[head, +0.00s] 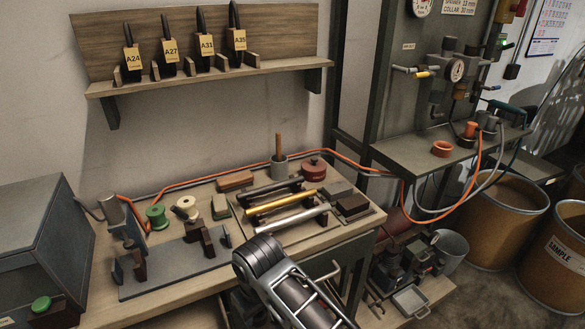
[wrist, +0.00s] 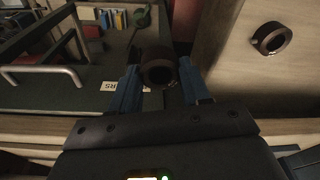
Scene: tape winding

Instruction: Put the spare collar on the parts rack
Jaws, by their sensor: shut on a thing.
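In the wrist view my gripper (wrist: 158,70) has its two blue fingers on either side of a dark brown ring, the collar (wrist: 158,76), and is shut on it. The collar's open end faces the camera. A white label (wrist: 121,87) with upside-down letters, partly hidden by the left finger, sits on a dark surface below; I cannot tell for sure whether this is the parts rack. In the head view my arm reaches down past the bench's front edge, and my gripper and the collar are out of sight.
A second dark ring (wrist: 271,39) is on a pale wooden surface at the wrist view's right. A grey bar handle (wrist: 42,74) is at left. In the head view the bench (head: 165,305) carries spools and rods. A low shelf with tools (head: 410,265) stands right of my arm.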

